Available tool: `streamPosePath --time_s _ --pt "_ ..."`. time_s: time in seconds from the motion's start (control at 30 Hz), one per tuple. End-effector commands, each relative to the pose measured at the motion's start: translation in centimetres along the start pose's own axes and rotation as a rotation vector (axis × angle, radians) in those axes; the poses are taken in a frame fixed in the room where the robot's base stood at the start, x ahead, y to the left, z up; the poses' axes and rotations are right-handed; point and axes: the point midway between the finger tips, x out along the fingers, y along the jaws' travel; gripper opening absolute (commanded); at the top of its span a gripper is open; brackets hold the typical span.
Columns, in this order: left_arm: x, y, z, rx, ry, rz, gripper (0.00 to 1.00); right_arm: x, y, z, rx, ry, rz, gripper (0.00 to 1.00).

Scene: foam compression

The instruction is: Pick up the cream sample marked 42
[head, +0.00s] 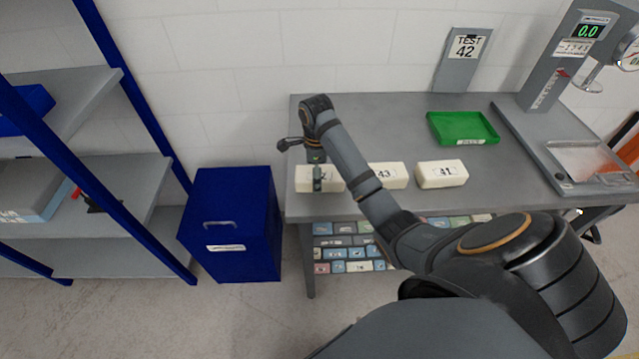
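Three cream blocks lie in a row near the front edge of the grey table. The leftmost cream block (333,184) has its label mostly covered by my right gripper; only part of a digit, like a 2, shows. The middle one is the cream sample marked 43 (398,178) and the right one is the cream sample marked 41 (442,174). My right gripper (317,176) points down at the leftmost block, with one finger across its front face. The other finger is hidden, so I cannot tell whether it grips. My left gripper is out of view.
A sign reading TEST 42 (464,60) stands at the back of the table (380,120). A green tray (462,128) lies right of centre, beside a test stand (560,65) showing 0.0. A blue bin (232,225) and shelving (95,200) stand left.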

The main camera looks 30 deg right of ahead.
Motion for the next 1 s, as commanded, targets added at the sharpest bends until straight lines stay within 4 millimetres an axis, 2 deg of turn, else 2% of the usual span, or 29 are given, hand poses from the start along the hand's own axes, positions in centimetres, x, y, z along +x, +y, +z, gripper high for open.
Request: streamPosePath --time_s 0.13,0.43,0.77,0.87,1.0 --pt "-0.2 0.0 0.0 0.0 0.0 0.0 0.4 -0.2 0.0 0.0 0.0 0.0 -0.001 0.91" --pt "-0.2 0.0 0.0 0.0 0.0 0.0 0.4 -0.2 0.0 0.0 0.0 0.0 0.0 0.5" --pt "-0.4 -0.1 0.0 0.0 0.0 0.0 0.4 -0.4 0.0 0.0 0.0 0.0 0.0 0.49" --pt "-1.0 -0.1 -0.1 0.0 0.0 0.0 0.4 -1.2 0.0 0.0 0.0 -0.001 -0.001 0.49" --pt "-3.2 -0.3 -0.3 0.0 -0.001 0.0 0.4 -3.9 -0.1 0.0 0.0 -0.001 -0.002 0.49"
